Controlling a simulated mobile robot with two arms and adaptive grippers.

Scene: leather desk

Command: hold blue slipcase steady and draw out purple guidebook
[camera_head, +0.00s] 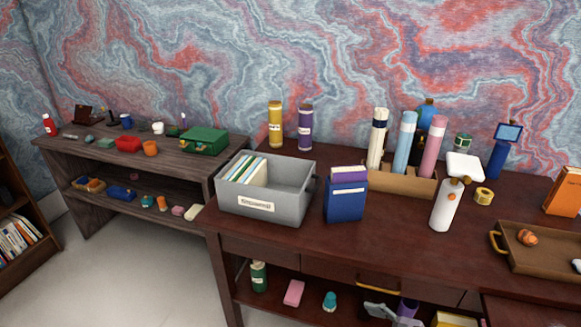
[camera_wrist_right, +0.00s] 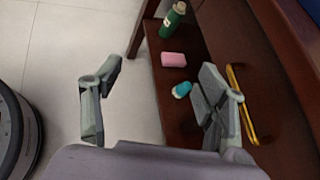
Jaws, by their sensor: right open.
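The blue slipcase (camera_head: 346,204) stands upright on the dark red desk, just right of the grey bin. The purple guidebook (camera_head: 349,175) sits inside it, with its top part showing above the slipcase's rim. My right gripper (camera_wrist_right: 161,75) is open and empty in the right wrist view, in front of the desk near the lower shelf. Part of it also shows at the bottom edge of the head view (camera_head: 390,314), below and in front of the slipcase. My left gripper is in neither view.
A grey labelled bin (camera_head: 262,203) holding books stands close left of the slipcase. A white bottle (camera_head: 447,205) and a tan holder with rolled tubes (camera_head: 405,184) are to the right. A yellow drawer handle (camera_wrist_right: 240,105) juts out near my right gripper.

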